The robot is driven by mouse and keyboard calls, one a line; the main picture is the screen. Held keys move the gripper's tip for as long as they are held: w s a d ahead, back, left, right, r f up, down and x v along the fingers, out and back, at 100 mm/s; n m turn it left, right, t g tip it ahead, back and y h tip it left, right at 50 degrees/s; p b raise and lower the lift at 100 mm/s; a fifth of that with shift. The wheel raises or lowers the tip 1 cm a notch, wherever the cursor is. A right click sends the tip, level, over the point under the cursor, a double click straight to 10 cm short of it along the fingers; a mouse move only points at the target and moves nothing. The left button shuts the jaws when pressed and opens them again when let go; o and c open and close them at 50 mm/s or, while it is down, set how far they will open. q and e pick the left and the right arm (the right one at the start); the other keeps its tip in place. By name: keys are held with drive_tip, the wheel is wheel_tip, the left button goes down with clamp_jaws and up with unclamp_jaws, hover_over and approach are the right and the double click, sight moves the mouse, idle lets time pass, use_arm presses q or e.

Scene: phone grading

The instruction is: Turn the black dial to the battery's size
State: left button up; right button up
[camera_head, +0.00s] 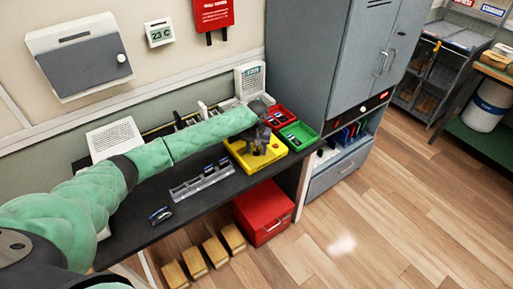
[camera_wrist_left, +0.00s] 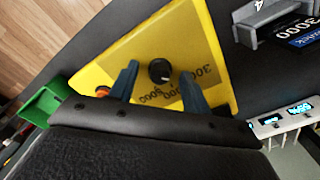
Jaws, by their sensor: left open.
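The black dial (camera_wrist_left: 160,71) is a round knob with a pale pointer mark, on a yellow box (camera_wrist_left: 190,30) with printed numbers, one reading 3000, partly hidden by a finger. My left gripper (camera_wrist_left: 159,82) is open, with one blue finger on each side of the dial; I cannot tell whether they touch it. In the head view my left gripper (camera_head: 257,147) is over the yellow box (camera_head: 271,158) and hides the dial. A dark blue battery-like label reading 3000 (camera_wrist_left: 298,35) lies beside a grey holder (camera_wrist_left: 262,20). My right gripper is not in view.
A green tray (camera_head: 299,135) and a red tray (camera_head: 278,117) stand beside the yellow box. A grey rack (camera_head: 202,183) and a small dark item (camera_head: 160,215) lie on the black bench. A tall grey cabinet (camera_head: 310,62) stands to the right.

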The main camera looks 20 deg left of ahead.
use_arm(q)
drive_tip(key=shift+c, duration=0.5)
drive_tip(key=c, duration=0.9)
drive_tip(key=shift+m, duration=0.4)
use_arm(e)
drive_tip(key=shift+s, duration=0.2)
use_arm(q)
drive_tip(key=m+p, duration=0.1)
drive_tip(key=m, duration=0.1)
drive_tip(key=shift+m, duration=0.3)
drive_tip(key=m, duration=0.3)
drive_tip(key=shift+m, duration=1.2)
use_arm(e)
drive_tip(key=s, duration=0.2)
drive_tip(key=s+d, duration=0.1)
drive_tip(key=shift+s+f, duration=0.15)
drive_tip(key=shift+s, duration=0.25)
